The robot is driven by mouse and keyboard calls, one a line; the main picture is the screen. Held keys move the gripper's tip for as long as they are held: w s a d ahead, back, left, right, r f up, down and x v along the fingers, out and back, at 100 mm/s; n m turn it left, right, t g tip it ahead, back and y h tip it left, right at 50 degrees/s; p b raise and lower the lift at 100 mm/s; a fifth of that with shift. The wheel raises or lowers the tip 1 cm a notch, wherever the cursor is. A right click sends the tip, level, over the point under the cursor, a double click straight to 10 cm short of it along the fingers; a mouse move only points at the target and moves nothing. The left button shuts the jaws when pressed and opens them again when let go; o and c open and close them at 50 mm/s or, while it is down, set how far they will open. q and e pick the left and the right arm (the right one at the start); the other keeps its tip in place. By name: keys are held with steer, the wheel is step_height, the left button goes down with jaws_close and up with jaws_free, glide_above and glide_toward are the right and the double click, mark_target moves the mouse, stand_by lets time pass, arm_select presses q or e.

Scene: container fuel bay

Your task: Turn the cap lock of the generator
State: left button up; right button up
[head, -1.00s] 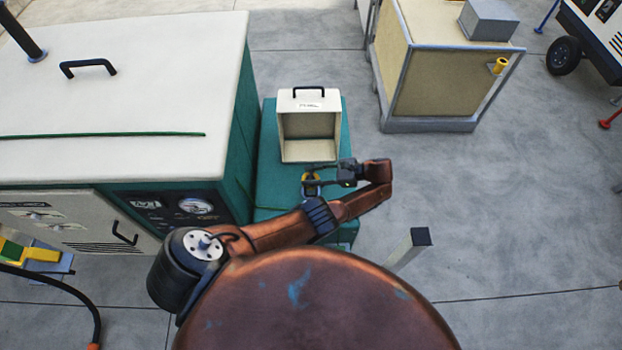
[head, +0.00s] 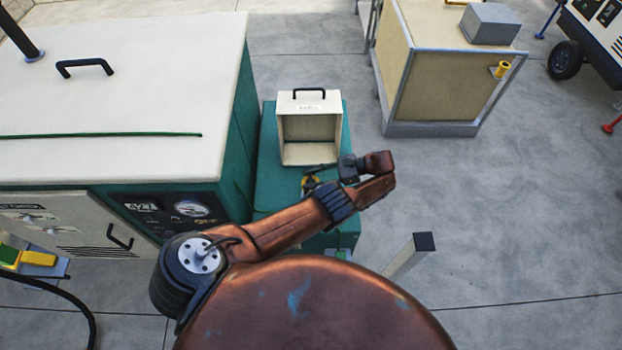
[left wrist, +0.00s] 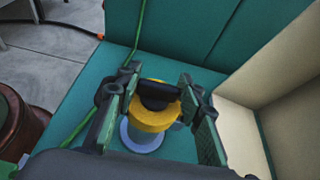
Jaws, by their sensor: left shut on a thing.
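The generator's fuel cap is yellow (left wrist: 150,119) with a raised black lock bar (left wrist: 158,97) on top. It sits on a pale round neck (left wrist: 142,139) on the teal ledge (head: 268,185), in front of the open cream fuel box (head: 309,150). In the head view the cap (head: 310,184) is partly hidden by my gripper. My right gripper is not in view.
The generator's big white-topped body (head: 110,90) rises left of the ledge, with a gauge panel (head: 175,210) on its front. A grey post (head: 409,257) stands at the lower right. A tan crate (head: 440,85) is at the back right. Open concrete floor lies to the right.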

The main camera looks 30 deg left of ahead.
arm_select(q)
steer(key=shift+s+a, duration=0.1)
steer(key=o, duration=1.1)
steer(key=shift+c, duration=0.2)
steer(key=shift+o, duration=0.7)
